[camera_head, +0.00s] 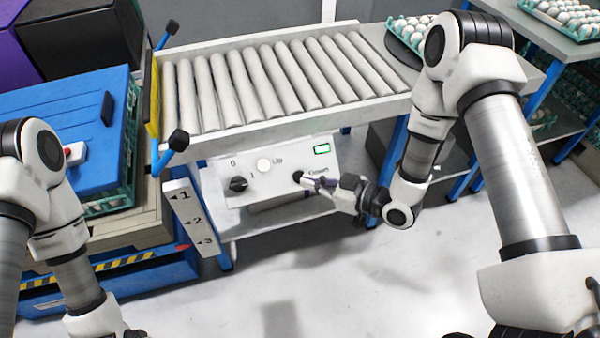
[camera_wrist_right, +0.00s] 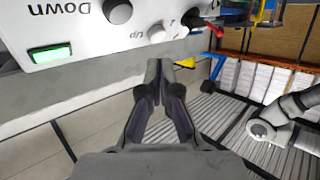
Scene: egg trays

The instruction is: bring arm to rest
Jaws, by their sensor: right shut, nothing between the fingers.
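My right arm comes in from the right in the head view. Its gripper (camera_head: 312,183) is in front of the white control panel (camera_head: 215,183), beside the black Down button (camera_head: 298,176). The right wrist view shows the fingers (camera_wrist_right: 159,70) shut and empty, their tips near the panel's edge and apart from the Down button (camera_wrist_right: 117,11). The white Up button (camera_head: 264,165) is left of it in the head view. My left arm (camera_head: 50,205) stands at the left edge; its gripper is outside the picture.
A roller conveyor (camera_head: 374,103) runs above the panel. A blue-lidded crate stack (camera_head: 60,105) stands at left. An egg tray (camera_head: 398,26) is at the conveyor's right end, another (camera_head: 540,12) on a table at upper right. The floor (camera_head: 310,270) in front is clear.

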